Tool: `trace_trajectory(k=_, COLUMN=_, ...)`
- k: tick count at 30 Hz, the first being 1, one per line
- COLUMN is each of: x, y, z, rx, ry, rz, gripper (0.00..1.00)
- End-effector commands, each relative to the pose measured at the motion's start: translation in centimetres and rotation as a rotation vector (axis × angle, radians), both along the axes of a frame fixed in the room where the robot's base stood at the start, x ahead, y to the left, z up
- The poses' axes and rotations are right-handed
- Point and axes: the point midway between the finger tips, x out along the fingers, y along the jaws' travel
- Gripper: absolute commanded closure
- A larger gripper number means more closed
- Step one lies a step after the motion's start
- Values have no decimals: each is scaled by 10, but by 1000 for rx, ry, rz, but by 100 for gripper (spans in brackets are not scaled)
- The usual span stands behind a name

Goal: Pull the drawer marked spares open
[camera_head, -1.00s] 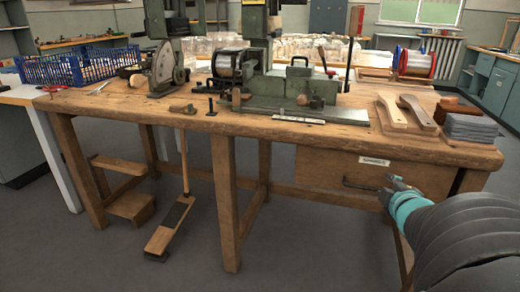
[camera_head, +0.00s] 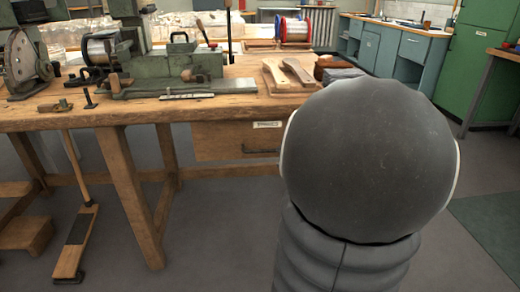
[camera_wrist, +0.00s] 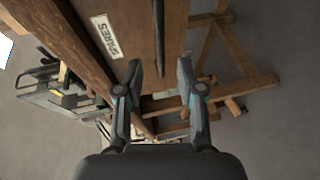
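The wooden drawer (camera_head: 220,141) under the bench top has a white label (camera_head: 267,124) and a dark bar handle (camera_head: 262,151). Its front looks flush beneath the bench top, so it appears shut. In the wrist view, the label (camera_wrist: 107,36) reads SPARES, and the handle (camera_wrist: 158,35) runs down the picture towards the space between my fingertips. My gripper (camera_wrist: 160,72) is open, with a finger on each side of the handle's line. I cannot tell whether the handle lies between the fingers or beyond them. In the head view, my arm hides my gripper.
The wooden workbench (camera_head: 215,108) carries a green machine (camera_head: 165,75), wooden pieces (camera_head: 290,72) and a wire spool (camera_head: 291,30). Clear floor (camera_head: 215,235) lies before the drawer.

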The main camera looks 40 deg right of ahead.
Motion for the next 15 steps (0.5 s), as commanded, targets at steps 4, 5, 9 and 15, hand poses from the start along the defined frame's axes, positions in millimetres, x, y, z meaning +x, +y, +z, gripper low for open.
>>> trace_trajectory(k=4, x=28, y=-3, z=-7, rx=2, ry=1, rz=4, gripper=62)
trace_trajectory(k=5, x=34, y=-4, z=-7, rx=2, ry=1, rz=3, gripper=62)
trace_trajectory(k=9, x=54, y=-7, z=-11, rx=1, ry=1, rz=2, gripper=62)
trace_trajectory(k=15, x=71, y=-11, z=-14, rx=0, ry=0, rz=0, gripper=62)
